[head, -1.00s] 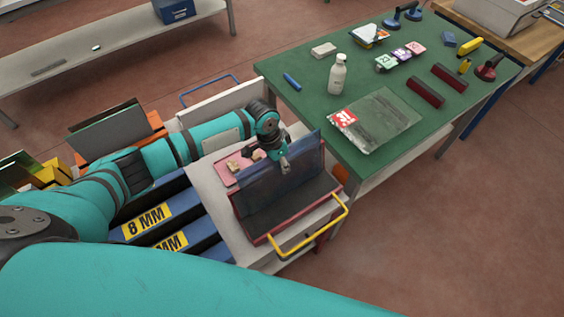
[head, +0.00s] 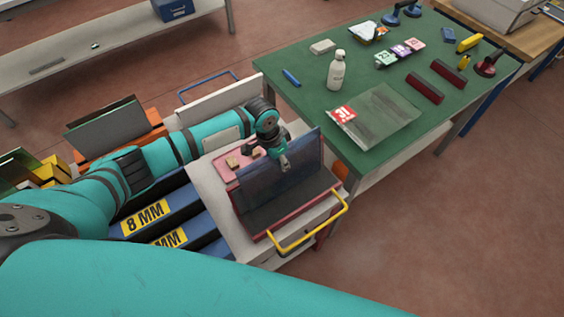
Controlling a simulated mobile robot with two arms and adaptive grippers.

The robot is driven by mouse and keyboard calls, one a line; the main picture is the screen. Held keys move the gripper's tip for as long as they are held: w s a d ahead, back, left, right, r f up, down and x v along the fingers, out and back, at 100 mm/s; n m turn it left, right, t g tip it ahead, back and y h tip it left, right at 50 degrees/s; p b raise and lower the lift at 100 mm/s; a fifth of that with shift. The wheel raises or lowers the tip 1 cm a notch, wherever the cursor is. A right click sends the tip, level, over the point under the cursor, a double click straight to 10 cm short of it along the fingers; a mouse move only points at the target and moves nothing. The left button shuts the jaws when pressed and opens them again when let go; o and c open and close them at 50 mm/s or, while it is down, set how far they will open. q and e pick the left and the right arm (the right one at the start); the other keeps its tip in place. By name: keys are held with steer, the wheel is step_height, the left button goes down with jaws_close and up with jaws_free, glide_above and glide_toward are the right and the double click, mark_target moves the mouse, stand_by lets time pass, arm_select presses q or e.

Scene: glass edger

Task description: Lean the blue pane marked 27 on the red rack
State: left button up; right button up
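The blue pane (head: 300,162) stands nearly upright, a little tilted, in the red rack (head: 268,238) on a small cart. Its number does not show from here. My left gripper (head: 284,164) is at the middle of the pane's top edge, with a fingertip in front of the glass. The far finger is hidden, so I cannot tell whether it grips the pane. Whether the pane's lower edge bears on the rack is also unclear. My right gripper is out of view.
The cart has a yellow handle (head: 306,228) and a pink pad (head: 233,162) with small blocks. A green table (head: 310,107) beside it holds a clear pane with a red label (head: 375,118), a white bottle (head: 336,70) and dark red bars. Blue 8 MM slots (head: 150,217) lie left.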

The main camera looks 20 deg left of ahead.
arm_select(q)
steer(key=o, duration=0.4)
steer(key=shift+s+a+f, duration=0.15)
steer(key=shift+s+f, duration=0.05)
steer(key=shift+f, duration=0.25)
steer(key=shift+o, duration=0.5)
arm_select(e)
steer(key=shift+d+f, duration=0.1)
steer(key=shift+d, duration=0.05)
arm_select(q)
steer(key=shift+a, duration=0.1)
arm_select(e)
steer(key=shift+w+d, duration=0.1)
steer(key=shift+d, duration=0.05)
arm_select(q)
steer(key=v, duration=1.2)
steer(key=shift+w+d, duration=0.25)
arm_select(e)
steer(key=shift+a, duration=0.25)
